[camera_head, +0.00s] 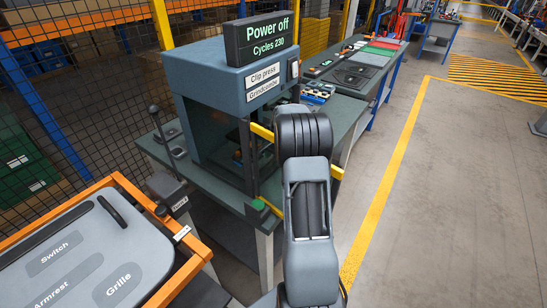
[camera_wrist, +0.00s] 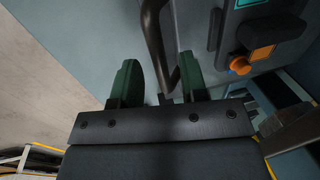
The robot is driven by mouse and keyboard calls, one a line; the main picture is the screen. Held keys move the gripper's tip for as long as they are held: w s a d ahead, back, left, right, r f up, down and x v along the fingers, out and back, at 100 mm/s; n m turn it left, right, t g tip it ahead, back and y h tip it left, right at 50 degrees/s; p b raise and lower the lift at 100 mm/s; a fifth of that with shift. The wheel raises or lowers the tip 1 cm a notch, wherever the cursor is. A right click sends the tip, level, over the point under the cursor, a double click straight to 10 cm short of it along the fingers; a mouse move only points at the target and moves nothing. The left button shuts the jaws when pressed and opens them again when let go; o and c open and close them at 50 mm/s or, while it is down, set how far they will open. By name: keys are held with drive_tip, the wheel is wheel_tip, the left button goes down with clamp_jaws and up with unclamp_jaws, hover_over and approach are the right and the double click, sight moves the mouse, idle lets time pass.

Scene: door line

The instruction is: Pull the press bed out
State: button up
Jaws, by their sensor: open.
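The clip press (camera_head: 207,82) is a blue-grey machine on a dark green bench, with an open front and a display reading "Power off, Cycles 230". Its bed is mostly hidden inside and behind my arm, so I cannot tell how far in it sits. My gripper is hidden by my arm in the head view. In the wrist view my gripper (camera_wrist: 157,78) has its two green fingers apart. A dark bent bar (camera_wrist: 153,35), like a handle, runs down between the fingers, and I see no grip on it. Whether it belongs to the bed is unclear.
An orange knob (camera_wrist: 239,66) sits on a grey panel right of the fingers. An orange-framed cart (camera_head: 190,262) with a labelled grey panel stands at front left. Yellow bars (camera_head: 262,132) flank the press front. The floor (camera_head: 450,200) at right is clear.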

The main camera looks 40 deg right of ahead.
clamp_jaws()
idle(0.3)
idle(0.3)
